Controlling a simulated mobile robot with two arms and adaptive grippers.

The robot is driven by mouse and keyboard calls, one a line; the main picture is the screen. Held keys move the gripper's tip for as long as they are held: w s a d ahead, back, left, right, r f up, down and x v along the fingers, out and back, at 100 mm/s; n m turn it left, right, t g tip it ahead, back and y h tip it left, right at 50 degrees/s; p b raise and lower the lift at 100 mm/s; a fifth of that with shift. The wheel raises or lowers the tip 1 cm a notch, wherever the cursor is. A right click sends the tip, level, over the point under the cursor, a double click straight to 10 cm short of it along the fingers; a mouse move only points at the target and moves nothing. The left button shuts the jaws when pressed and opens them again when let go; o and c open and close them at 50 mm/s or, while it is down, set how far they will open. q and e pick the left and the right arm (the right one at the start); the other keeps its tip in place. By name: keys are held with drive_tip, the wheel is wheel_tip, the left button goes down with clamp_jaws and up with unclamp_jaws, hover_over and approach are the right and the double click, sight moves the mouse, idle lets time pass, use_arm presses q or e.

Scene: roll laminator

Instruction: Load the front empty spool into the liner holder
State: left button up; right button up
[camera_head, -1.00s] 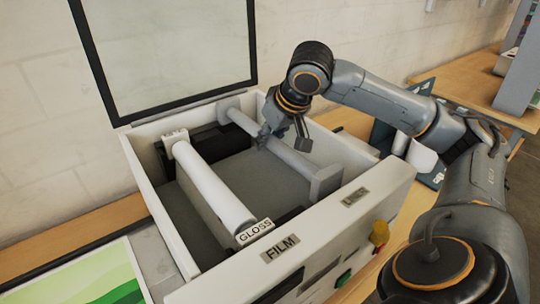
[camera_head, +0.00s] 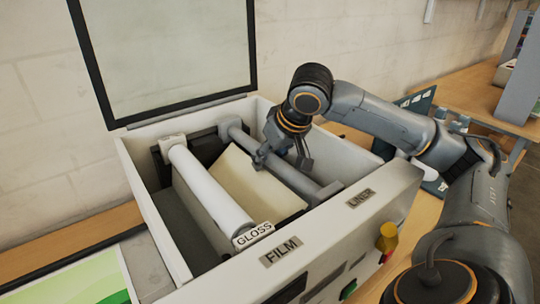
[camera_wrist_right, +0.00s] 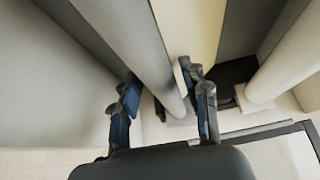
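The grey empty spool (camera_head: 305,185) lies lengthwise in the right part of the open laminator, by the LINER label (camera_head: 361,198). Its near end is at the front wall; its far end reaches the back holder. My right gripper (camera_head: 283,160) is over its middle with fingers apart, one on each side of the spool. In the right wrist view the spool (camera_wrist_right: 130,35) runs between the fingertips (camera_wrist_right: 158,75); a firm grip is not evident. A cream sheet (camera_head: 250,185) lies between the spool and the white GLOSS film roll (camera_head: 208,188). My left gripper is out of view.
The raised lid (camera_head: 165,55) stands at the back. The front wall carries a FILM label (camera_head: 281,251), a yellow-red knob (camera_head: 387,238) and a green button (camera_head: 348,289). A green print (camera_head: 75,275) lies at left. White pieces at right are partly hidden by my arm.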

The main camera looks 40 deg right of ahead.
drive_tip(key=shift+r, duration=0.25)
drive_tip(key=p+v, duration=0.1)
drive_tip(key=v, duration=1)
drive_tip(key=shift+r+p, duration=0.35)
drive_tip(key=shift+s+r, duration=0.2)
drive_tip(key=shift+r, duration=0.1)
